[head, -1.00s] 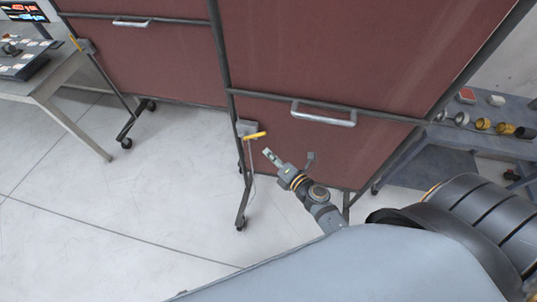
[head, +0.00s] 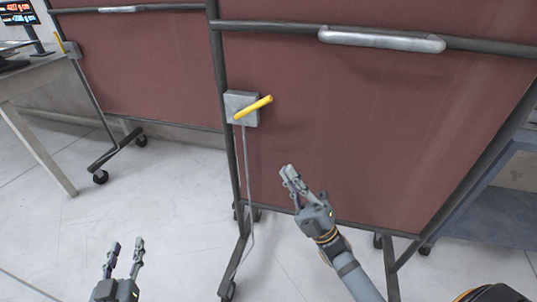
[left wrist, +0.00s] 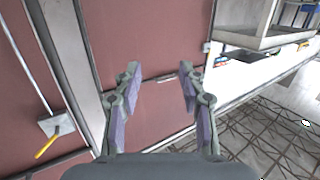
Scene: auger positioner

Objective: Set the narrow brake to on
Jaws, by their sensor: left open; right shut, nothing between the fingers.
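Two screens carry brakes. The near brake is a grey box (head: 241,101) with a yellow lever (head: 254,107) slanting up to the right, on the left post of the near screen (head: 370,120). A second grey box (head: 72,49) with a yellow lever (head: 59,42), steeply tilted up-left, is on the farther screen (head: 150,70). I cannot tell which is the narrow one. My right gripper (head: 290,172) is shut and empty, below and right of the near lever, apart from it. My left gripper (head: 127,244) is open and empty, lower left; its fingers also show in the left wrist view (left wrist: 159,70).
A metal handle bar (head: 381,39) crosses the near screen. Wheeled feet (head: 228,290) and a thin cable (head: 249,190) are below the near brake. A table (head: 35,95) stands at the left, a grey bench (head: 490,205) at the right. Floor between the screens' feet is clear.

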